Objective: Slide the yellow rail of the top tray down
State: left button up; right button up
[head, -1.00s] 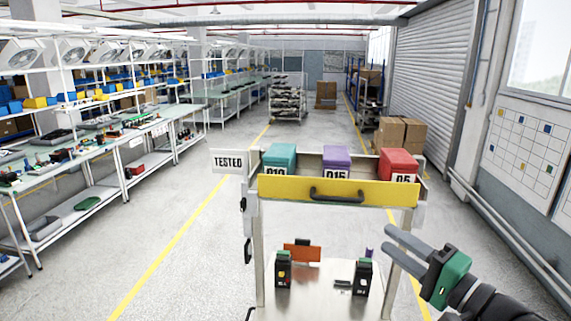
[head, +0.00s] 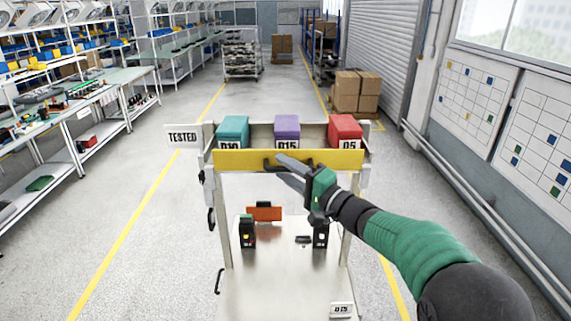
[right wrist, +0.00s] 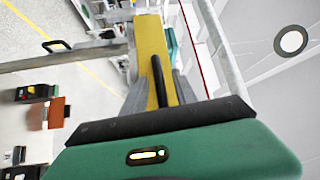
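The top tray (head: 208,138) of the cart has a yellow rail (head: 340,159) across its front, which looks level and raised. A black handle (head: 267,164) sits at the rail's middle. My right gripper (head: 281,167) is at this handle, one finger above it and one below. In the right wrist view the black handle (right wrist: 157,82) lies between the two grey fingers, with gaps showing, so the gripper looks open around it. The yellow rail (right wrist: 152,40) runs beyond the fingertips there. Part of the handle is hidden by the fingers in the head view. My left gripper is not in view.
Teal (head: 232,130), purple (head: 288,129) and red (head: 345,128) boxes stand in the tray. A TESTED sign (head: 183,136) sticks out left. Below are breakers (head: 247,232) and an orange piece (head: 264,213) on the lower shelf (head: 285,280). The floor around is clear.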

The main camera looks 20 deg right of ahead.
jog(key=shift+s+d, duration=0.25)
jog(key=shift+d, duration=0.25)
jog(key=shift+c, duration=0.8)
jog(key=shift+w+d+f, duration=0.15)
jog(key=shift+w+d, duration=0.05)
jog(key=shift+w, duration=0.05)
jog(key=c, duration=0.5)
jog(key=shift+a, duration=0.25)
grip_shut()
